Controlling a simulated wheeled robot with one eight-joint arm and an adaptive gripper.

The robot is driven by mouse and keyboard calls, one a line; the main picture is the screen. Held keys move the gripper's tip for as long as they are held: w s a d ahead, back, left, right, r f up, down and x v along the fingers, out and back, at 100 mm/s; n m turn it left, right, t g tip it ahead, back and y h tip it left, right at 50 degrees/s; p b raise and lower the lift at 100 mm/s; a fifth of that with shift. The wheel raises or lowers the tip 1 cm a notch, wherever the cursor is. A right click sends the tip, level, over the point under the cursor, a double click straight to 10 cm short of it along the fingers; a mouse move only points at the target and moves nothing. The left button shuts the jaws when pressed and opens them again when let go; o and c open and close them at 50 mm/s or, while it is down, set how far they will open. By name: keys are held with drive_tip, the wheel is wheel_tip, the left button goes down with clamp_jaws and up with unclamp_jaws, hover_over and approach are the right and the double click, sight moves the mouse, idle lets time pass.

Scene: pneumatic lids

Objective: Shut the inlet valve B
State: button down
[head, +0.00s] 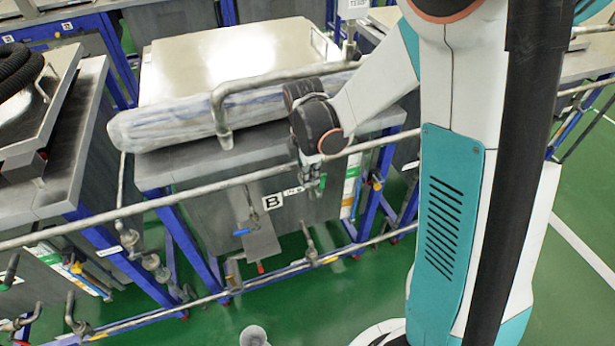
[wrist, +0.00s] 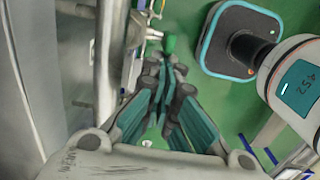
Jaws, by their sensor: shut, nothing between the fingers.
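Tank B stands in the middle of the head view with a black-and-white "B" label (head: 272,202) on its front. A small white label (head: 293,191) beside it seems to read "IN", partly hidden. A valve with a green handle (head: 321,184) is just right of that label, on the pipework by the front rail. My gripper (head: 311,172) is shut and empty, right at this valve. In the wrist view, my gripper's fingers (wrist: 168,68) are together and a green handle end (wrist: 169,44) shows just beyond the tips. I cannot tell whether they touch.
A long horizontal pipe rail (head: 190,199) runs across the front of the tanks. A valve with a blue handle (head: 242,232) and a red handle (head: 261,268) sit lower left. A plastic-wrapped roll (head: 180,122) lies along the tank top. Green floor is open at right.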

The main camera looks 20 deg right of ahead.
drive_tip(key=d+y, duration=0.2)
drive_tip(key=shift+d+r+y, duration=0.2)
drive_tip(key=shift+d+y, duration=0.1)
drive_tip(key=shift+d, duration=0.1)
drive_tip(key=d+f+b, duration=0.4)
drive_tip(key=d+f, duration=0.1)
drive_tip(key=d, duration=0.3)
drive_tip(key=shift+d, duration=0.25)
drive_tip(key=shift+f, duration=0.15)
idle(0.6)
